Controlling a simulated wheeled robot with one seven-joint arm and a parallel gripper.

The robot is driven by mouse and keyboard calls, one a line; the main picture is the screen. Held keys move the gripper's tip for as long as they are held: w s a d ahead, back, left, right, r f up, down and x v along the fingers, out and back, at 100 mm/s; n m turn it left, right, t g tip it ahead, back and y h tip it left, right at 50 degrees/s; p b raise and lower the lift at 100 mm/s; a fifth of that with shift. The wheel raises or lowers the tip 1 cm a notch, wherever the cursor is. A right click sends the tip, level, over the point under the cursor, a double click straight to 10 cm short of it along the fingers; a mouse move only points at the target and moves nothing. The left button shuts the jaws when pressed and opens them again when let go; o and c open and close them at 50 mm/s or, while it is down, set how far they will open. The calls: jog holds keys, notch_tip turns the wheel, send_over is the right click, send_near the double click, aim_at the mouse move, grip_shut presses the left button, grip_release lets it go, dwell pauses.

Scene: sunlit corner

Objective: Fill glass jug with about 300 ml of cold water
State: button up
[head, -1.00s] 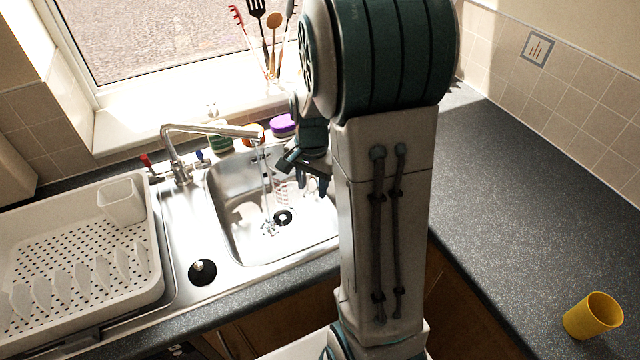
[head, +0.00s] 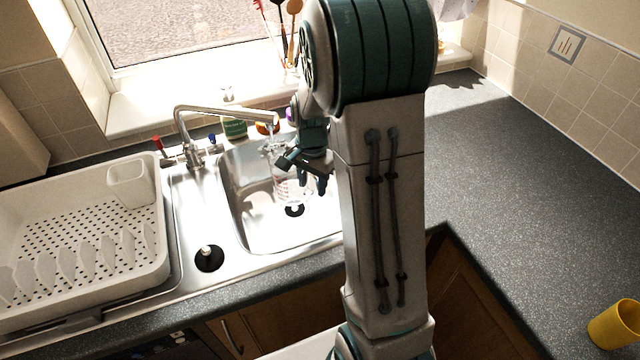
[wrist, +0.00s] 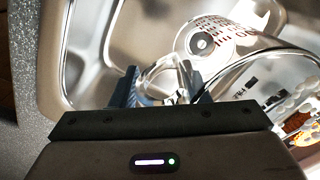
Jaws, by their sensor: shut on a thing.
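The clear glass jug (head: 287,186) with red markings is in the sink bowl, below the tap spout (head: 268,117). A short stream of water shows under the spout, above the jug; its lower end is hard to make out. In the wrist view the jug (wrist: 252,72) shows its rim, red marks and bright bubbly patches at the right; the water level cannot be read. My gripper (wrist: 160,84) is shut on the jug's handle (wrist: 160,72). In the head view my gripper (head: 310,180) is at the jug's right side. The tap has a red-topped handle (head: 158,143) and a blue-topped handle (head: 212,139).
A white dish rack (head: 75,235) stands left of the sink (head: 235,205). A green-labelled tub (head: 234,128) stands behind the bowl. Utensils stand by the window. A yellow cup (head: 617,325) is at the right edge of the otherwise clear dark worktop (head: 510,170).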

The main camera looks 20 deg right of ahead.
jog(key=shift+w+a+p, duration=0.1)
jog(key=shift+w+a, duration=0.3)
jog(key=shift+w, duration=0.3)
jog(key=shift+w+a+p, duration=0.1)
jog(key=shift+w+a, duration=0.35)
jog(key=shift+w, duration=0.25)
jog(key=shift+w+a+p, duration=0.1)
jog(key=shift+w+a, duration=0.3)
jog(key=shift+w, duration=0.3)
dwell(3.7)
jog(key=s+d, duration=0.1)
jog(key=s, duration=0.1)
jog(key=s+d+b, duration=0.1)
jog(key=s, duration=0.1)
jog(key=s+d, duration=0.2)
jog(key=s, duration=0.1)
jog(key=shift+w+r, duration=0.1)
jog(key=shift+s+d+r+p, duration=0.25)
jog(key=shift+s+r+p, duration=0.25)
jog(key=shift+r, duration=0.4)
jog(key=shift+s+d+r+p, duration=0.35)
jog(key=shift+r+p, duration=0.25)
jog(key=shift+r, duration=0.3)
jog(key=shift+s+d+r+p, duration=0.2)
jog(key=shift+s+r+p, duration=0.3)
jog(key=shift+r, duration=0.4)
